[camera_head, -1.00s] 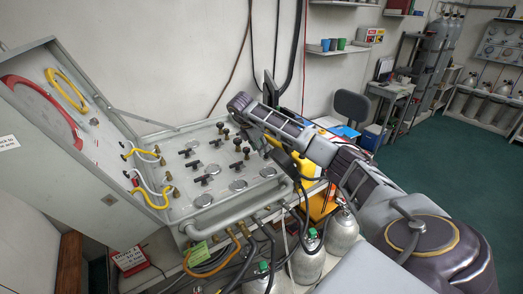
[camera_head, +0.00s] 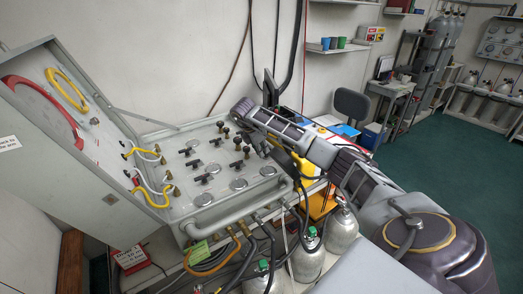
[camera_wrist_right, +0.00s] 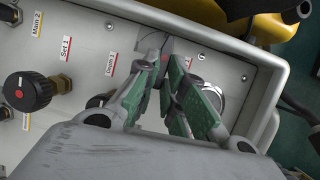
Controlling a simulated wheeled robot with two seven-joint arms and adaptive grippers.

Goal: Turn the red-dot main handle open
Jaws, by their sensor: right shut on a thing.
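My right gripper (camera_wrist_right: 165,72) reaches down onto the right end of the grey valve panel (camera_head: 190,212). In the right wrist view its green-padded fingers are closed together at the panel face. A small dark grey piece with a reddish spot (camera_wrist_right: 168,46) shows at the fingertips; it looks like the red-dot main handle, but the fingers hide most of it and its angle cannot be told. In the head view my right forearm and hand (camera_head: 270,125) cover that spot. My left gripper is not in view.
A black round knob with a red centre (camera_wrist_right: 27,91) sits left of the gripper, near the Set 1 label (camera_wrist_right: 67,47). A round gauge (camera_wrist_right: 206,97) lies behind the fingers. Several black handles stand on the panel. Gas cylinders (camera_head: 308,262) and hoses are below its front edge.

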